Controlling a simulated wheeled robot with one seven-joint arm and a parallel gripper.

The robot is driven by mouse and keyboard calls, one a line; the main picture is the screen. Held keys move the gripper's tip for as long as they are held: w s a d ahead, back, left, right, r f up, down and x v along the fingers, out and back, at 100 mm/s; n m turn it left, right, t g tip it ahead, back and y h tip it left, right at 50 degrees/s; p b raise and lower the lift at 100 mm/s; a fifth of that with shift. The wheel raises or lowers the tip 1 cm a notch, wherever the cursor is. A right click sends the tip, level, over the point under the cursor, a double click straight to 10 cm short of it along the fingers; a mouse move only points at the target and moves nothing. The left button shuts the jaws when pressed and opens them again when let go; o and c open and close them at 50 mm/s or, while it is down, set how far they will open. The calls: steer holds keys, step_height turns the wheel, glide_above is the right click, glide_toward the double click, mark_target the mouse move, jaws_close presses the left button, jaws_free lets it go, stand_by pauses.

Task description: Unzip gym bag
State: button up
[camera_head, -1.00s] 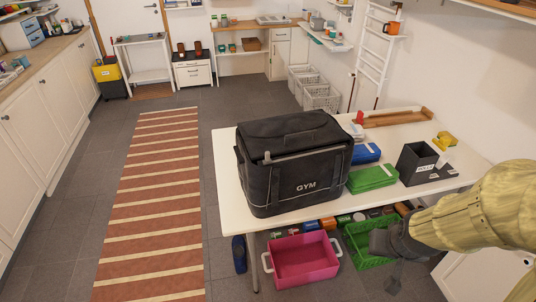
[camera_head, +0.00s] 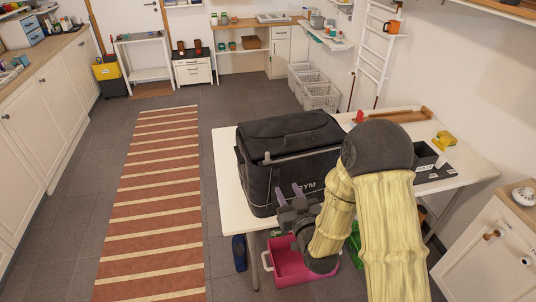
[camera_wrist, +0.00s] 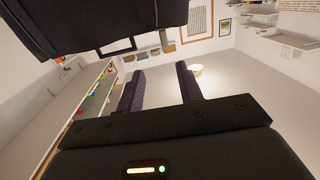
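The black gym bag (camera_head: 262,178) stands upright on the white table, with its lid down. A lighter grey strip runs along the upper front edge, with a small tab (camera_head: 267,157) near its left end. White "GYM" lettering on the front is partly covered by my arm. My gripper (camera_head: 290,191) is in front of the bag's lower front, its two purple-grey fingers pointing up towards it. In the wrist view the fingers (camera_wrist: 160,88) are spread apart with nothing between them.
A pink crate (camera_head: 287,262) is below the front edge. The striped rug (camera_head: 155,200) on the left is clear.

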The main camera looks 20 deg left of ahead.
mark_target(268, 156)
steer(key=shift+s+a+r, duration=0.15)
steer(key=shift+s+a, duration=0.05)
steer(key=shift+a, duration=0.1)
steer(key=p+x, duration=0.2)
steer(key=x, duration=0.3)
steer(key=p+x, duration=0.2)
steer(key=x, duration=0.4)
steer(key=p+x, duration=0.2)
steer(key=x, duration=0.4)
steer(key=shift+w+a+r, duration=0.15)
steer(key=shift+a+r, duration=0.05)
steer(key=shift+r, duration=0.05)
jaws_close()
